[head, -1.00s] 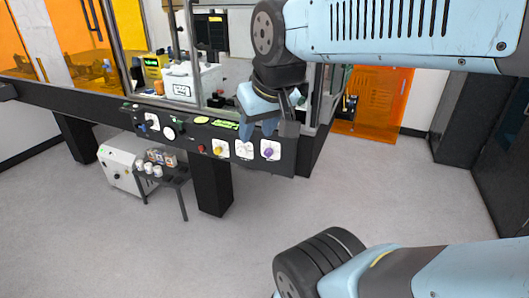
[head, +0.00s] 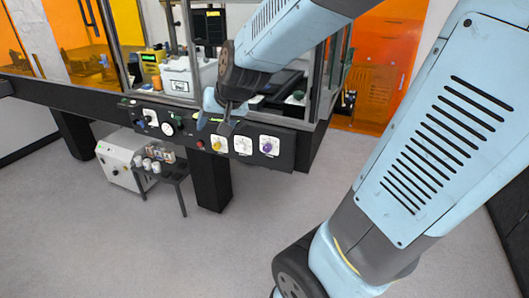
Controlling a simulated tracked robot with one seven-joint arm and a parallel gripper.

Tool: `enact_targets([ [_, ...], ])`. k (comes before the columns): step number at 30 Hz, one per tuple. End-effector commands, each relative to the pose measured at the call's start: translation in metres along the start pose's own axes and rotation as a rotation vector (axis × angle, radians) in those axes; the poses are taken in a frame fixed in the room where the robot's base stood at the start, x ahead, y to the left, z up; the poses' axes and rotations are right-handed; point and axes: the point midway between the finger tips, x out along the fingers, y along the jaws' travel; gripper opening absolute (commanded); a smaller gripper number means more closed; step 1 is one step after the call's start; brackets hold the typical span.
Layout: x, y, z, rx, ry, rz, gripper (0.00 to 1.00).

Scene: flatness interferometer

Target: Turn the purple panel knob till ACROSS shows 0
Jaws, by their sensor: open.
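The purple knob (head: 267,147) sits on a white square plate at the right end of the dark control panel (head: 286,157). My gripper (head: 217,127) is in front of the panel, up and left of the purple knob, near the yellow knob (head: 217,145). The gripper is open, its fingers pointing down and apart from the purple knob. It covers part of the panel where a green display showed before, so no ACROSS reading can be made out.
A knob with a white plate (head: 243,145) sits between the yellow and purple knobs. A red button (head: 199,144) is left of the yellow one. A small side table (head: 174,173) and a white cabinet (head: 118,166) stand below.

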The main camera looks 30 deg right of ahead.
Motion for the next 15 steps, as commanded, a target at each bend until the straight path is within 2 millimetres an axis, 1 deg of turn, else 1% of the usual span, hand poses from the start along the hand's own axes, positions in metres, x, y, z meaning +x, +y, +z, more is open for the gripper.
enact_targets([
  [1, 0.018, 0.000, -0.004, 0.028, 0.004, 0.003, 0.63],
  [8, 0.086, 0.007, -0.020, 0.160, 0.073, 0.041, 0.63],
  [9, 0.097, 0.009, -0.022, 0.180, 0.087, 0.053, 0.63],
  [11, 0.115, 0.014, -0.024, 0.212, 0.108, 0.074, 0.63],
  [15, 0.153, 0.029, -0.025, 0.269, 0.164, 0.141, 0.63],
])
